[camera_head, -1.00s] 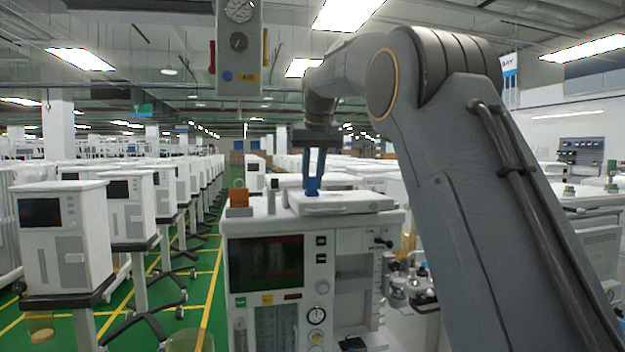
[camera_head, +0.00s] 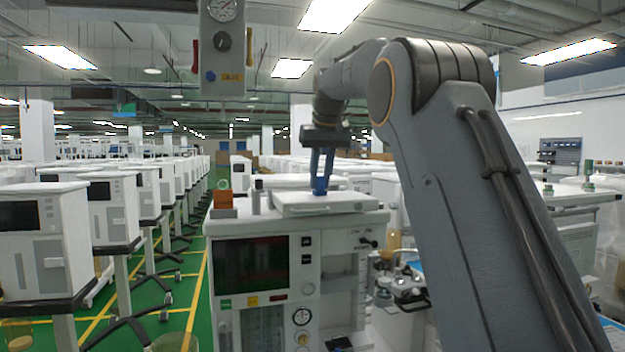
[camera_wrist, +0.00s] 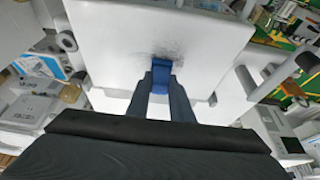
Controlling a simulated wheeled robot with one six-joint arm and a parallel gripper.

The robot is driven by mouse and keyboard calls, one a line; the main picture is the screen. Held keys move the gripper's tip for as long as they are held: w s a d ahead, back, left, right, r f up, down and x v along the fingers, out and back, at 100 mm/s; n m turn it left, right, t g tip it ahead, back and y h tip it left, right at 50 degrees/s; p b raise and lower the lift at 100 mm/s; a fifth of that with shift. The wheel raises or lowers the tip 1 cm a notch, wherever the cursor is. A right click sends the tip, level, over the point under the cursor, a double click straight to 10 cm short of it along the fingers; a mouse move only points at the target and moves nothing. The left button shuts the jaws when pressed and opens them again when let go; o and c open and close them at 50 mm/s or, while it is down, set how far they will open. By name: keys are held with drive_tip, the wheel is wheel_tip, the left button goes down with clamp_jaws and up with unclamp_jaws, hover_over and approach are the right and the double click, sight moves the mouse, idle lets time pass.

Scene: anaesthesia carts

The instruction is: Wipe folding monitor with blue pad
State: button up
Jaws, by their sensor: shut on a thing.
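The folding monitor (camera_head: 345,203) lies folded flat as a white panel on top of the anaesthesia cart (camera_head: 222,226). It also shows in the wrist view (camera_wrist: 115,45), with a dark smudge on its surface just past the pad. My gripper (camera_head: 322,178) points down over the panel, its fingers shut on the blue pad (camera_wrist: 160,73). The pad shows as a small blue piece at the fingertips and appears to be at the panel surface, next to the smudge. I cannot tell for sure whether it is pressing.
An orange box (camera_head: 222,199) and small bottles stand at the left of the cart top. A hanging gauge panel (camera_head: 222,50) is above left. Rows of white machines (camera_head: 45,250) stand left, with a green aisle between. A side tray with jars (camera_head: 405,285) is at right.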

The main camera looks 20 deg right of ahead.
drive_tip(key=shift+d+f, duration=0.2)
drive_tip(key=shift+d, duration=2.25)
wheel_tip(320, 180, up, 6)
drive_tip(key=shift+r, duration=1.55)
